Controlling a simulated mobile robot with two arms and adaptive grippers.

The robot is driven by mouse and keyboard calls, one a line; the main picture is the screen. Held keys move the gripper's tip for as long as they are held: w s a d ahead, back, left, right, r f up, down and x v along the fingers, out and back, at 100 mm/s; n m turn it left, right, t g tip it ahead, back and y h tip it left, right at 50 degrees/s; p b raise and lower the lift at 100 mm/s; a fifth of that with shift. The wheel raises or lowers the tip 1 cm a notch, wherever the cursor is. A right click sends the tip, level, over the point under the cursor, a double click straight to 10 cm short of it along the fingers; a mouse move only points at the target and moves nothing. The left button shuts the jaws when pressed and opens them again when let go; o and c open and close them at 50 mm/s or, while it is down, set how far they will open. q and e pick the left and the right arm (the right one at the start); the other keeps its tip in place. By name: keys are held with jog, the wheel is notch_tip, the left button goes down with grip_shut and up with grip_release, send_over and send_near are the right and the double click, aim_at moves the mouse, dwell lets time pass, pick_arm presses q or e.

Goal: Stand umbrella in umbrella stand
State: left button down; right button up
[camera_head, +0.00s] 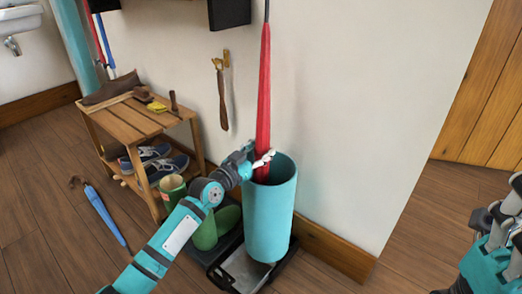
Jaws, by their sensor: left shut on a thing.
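A long, folded red umbrella (264,85) stands nearly upright, with its top cut off by the upper edge of the view. My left gripper (262,160) is shut on its lower part, just above and at the left of the rim of the teal cylindrical umbrella stand (268,222). The umbrella's lower end is within the stand's opening; its tip is hidden behind the front wall. My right gripper (505,218) is at the right edge, partly cut off, away from the stand; its jaw opening is unclear.
The stand is on a black tray (223,278) beside green boots (205,232). A wooden shoe rack (132,122) with shoes is at left. A blue umbrella (104,216) lies on the floor. The white wall (350,110) is close behind the stand.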

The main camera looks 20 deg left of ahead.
pick_arm(q)
jog(key=shift+f, duration=0.15)
jog(key=c, duration=0.7)
grip_release()
jog(key=shift+o, duration=0.2)
jog(key=shift+f, duration=0.2)
jog(key=v, duration=1.2)
jog(key=shift+r, duration=0.15)
